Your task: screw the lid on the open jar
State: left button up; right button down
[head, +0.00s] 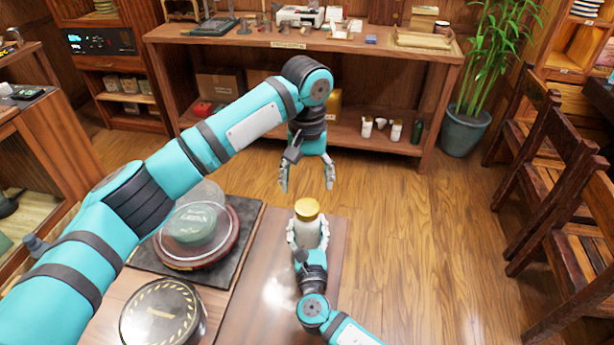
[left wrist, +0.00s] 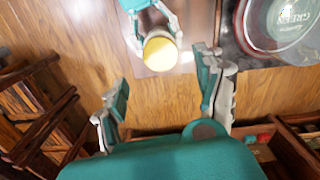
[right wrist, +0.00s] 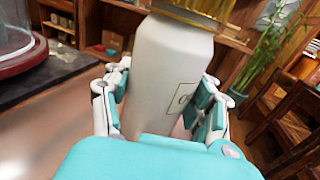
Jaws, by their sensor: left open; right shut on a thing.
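A white jar (head: 309,232) stands upright above the near table, with a gold lid (head: 307,208) sitting on its top. Whether the lid is threaded tight cannot be told. My right gripper (head: 308,241) is shut around the jar's body; in the right wrist view the white jar (right wrist: 165,75) fills the space between the fingers, with a label on its side and the gold lid (right wrist: 208,8) cut by the top edge. My left gripper (head: 307,187) is open and empty, pointing down above the lid. In the left wrist view the lid (left wrist: 160,53) shows ahead of the spread fingers, apart from them.
A glass-domed tea cake (head: 195,225) on a dark mat and a round black tin (head: 162,312) stand on the table left of the jar. A long wooden bench (head: 400,50) with goods is behind. Chairs (head: 570,200) stand at right; open floor lies between.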

aim_at(307, 206)
pick_arm(q)
jog(key=shift+r+n, duration=0.1)
jog(key=shift+n, duration=1.2)
jog(key=shift+f, duration=4.05)
